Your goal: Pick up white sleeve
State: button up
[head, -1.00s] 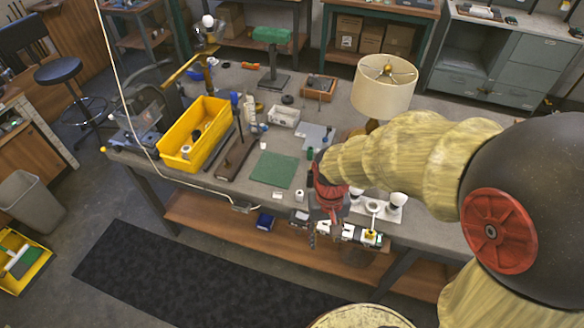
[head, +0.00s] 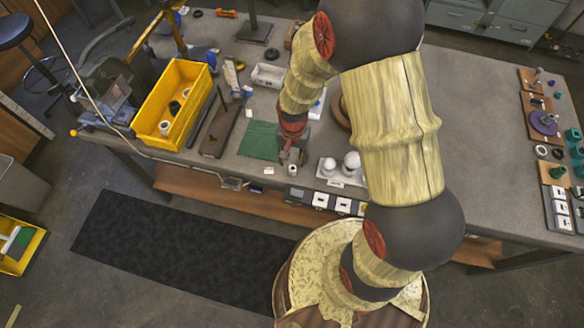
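A small white cylinder, which looks like the white sleeve (head: 293,169), is at the table's front edge, close to the right front corner of the green mat (head: 258,141). My gripper (head: 290,158) points down right at it, just behind or above it in the picture. The fingers are small and partly merge with the grey behind them. I cannot tell whether they touch the sleeve or how far apart they are. Small round pieces (head: 174,107) lie in the yellow bin (head: 185,70).
White bulbs (head: 351,162) in a holder stand close to the right of my gripper. A white tray (head: 268,75) is behind the mat. A small white card (head: 269,170) lies left of the sleeve. The table is open farther right, before the boards of parts (head: 540,122).

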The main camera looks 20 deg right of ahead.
aim_at(293, 169)
notch_tip(293, 169, down, 7)
jog(key=shift+s+a+f+b, duration=0.1)
jog(key=shift+s+b, duration=0.05)
jog(key=shift+b, duration=0.35)
jog(key=shift+c, duration=0.5)
jog(key=c, duration=0.7)
jog(key=shift+c, duration=0.9)
